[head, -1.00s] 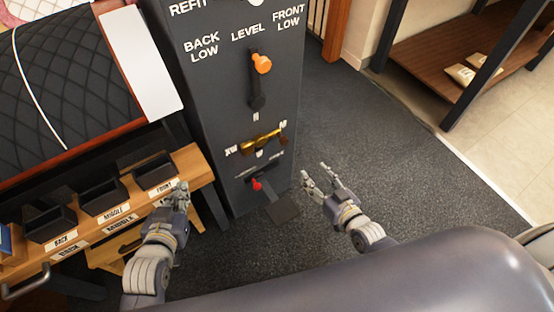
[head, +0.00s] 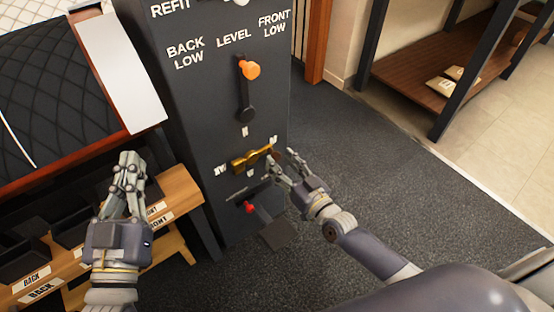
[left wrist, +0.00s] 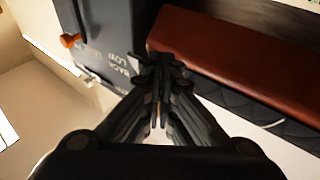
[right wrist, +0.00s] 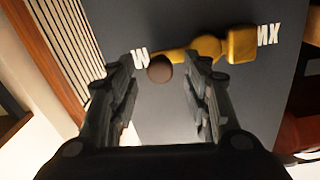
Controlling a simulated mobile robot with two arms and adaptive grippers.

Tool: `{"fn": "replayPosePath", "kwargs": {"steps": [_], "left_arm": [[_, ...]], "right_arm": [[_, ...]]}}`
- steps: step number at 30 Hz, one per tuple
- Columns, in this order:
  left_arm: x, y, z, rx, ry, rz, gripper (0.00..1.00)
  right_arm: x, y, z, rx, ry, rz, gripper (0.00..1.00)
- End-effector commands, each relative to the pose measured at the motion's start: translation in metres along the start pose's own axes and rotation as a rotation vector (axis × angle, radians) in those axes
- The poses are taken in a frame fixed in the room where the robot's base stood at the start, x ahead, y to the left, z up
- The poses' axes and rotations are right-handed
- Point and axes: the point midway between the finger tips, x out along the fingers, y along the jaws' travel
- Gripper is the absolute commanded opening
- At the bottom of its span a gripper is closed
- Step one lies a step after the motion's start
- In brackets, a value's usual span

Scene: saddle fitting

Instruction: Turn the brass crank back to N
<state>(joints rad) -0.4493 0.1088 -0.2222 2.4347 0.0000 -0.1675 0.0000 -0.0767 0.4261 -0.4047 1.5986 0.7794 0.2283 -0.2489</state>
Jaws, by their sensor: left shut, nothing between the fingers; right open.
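The brass crank (head: 250,159) is on the front of the dark panel, below the orange-knobbed lever. Its arm lies across the dial toward the right-hand letter, and its round brown knob (right wrist: 160,69) is at that end. The letter at the dial's top (head: 245,131) looks like N, but is small. My right gripper (head: 281,160) is open at the crank's right end. In the right wrist view the knob shows between the open fingertips (right wrist: 158,72); contact cannot be told. My left gripper (head: 130,160) is shut and empty, above the wooden bench at left.
The orange-knobbed lever (head: 249,70) stands up above the dial. A small red-knobbed lever (head: 249,207) and a dark pedal-like plate (head: 279,234) are below it. Dark bins (head: 20,256) stand on the bench (head: 180,193). The carpet right of the panel is clear.

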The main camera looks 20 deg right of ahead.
Motion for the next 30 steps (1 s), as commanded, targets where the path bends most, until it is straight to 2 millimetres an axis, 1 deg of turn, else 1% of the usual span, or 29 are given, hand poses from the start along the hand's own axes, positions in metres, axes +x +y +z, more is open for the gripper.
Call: {"fn": "replayPosePath", "kwargs": {"steps": [1,3,6,9,13,19,20,21,23,24,25,26,30], "left_arm": [[0.000,0.001,-0.006,-0.002,0.040,0.002,0.00],[0.000,0.002,-0.015,-0.003,0.088,0.005,0.00],[-0.001,0.004,-0.026,-0.005,0.141,0.008,0.00],[-0.001,0.004,-0.033,-0.006,0.173,0.009,0.00],[-0.002,0.005,-0.036,-0.007,0.189,0.010,0.00],[-0.002,0.005,-0.036,-0.007,0.190,0.010,0.00],[-0.002,0.005,-0.036,-0.007,0.189,0.010,0.00],[-0.002,0.005,-0.036,-0.007,0.189,0.010,0.00],[-0.002,0.005,-0.036,-0.007,0.189,0.010,0.00],[-0.002,0.005,-0.036,-0.007,0.189,0.010,0.00],[-0.002,0.005,-0.036,-0.007,0.189,0.010,0.00],[-0.002,0.005,-0.036,-0.007,0.189,0.010,0.00],[-0.002,0.005,-0.036,-0.007,0.189,0.010,0.00]], "right_arm": [[0.007,0.000,0.001,0.000,0.002,0.000,0.45],[0.014,0.000,0.001,-0.001,0.001,0.000,0.45],[0.022,0.000,0.001,0.000,0.001,0.000,0.45],[0.026,0.000,0.001,0.001,0.000,0.000,0.45],[0.029,0.000,0.000,0.000,-0.001,0.000,0.45],[0.028,0.000,0.000,0.000,-0.001,0.000,0.45],[0.028,0.000,0.000,0.000,-0.001,0.000,0.40],[0.028,0.000,0.000,0.000,-0.001,0.000,0.31],[0.028,0.000,0.000,0.000,-0.001,0.000,0.17],[0.028,0.000,0.000,0.000,-0.001,0.000,0.08],[0.028,0.000,0.000,0.000,-0.001,0.000,0.01],[0.028,0.000,0.000,0.000,-0.001,0.000,0.00],[0.028,0.000,0.000,-0.001,-0.001,0.000,0.00]]}}
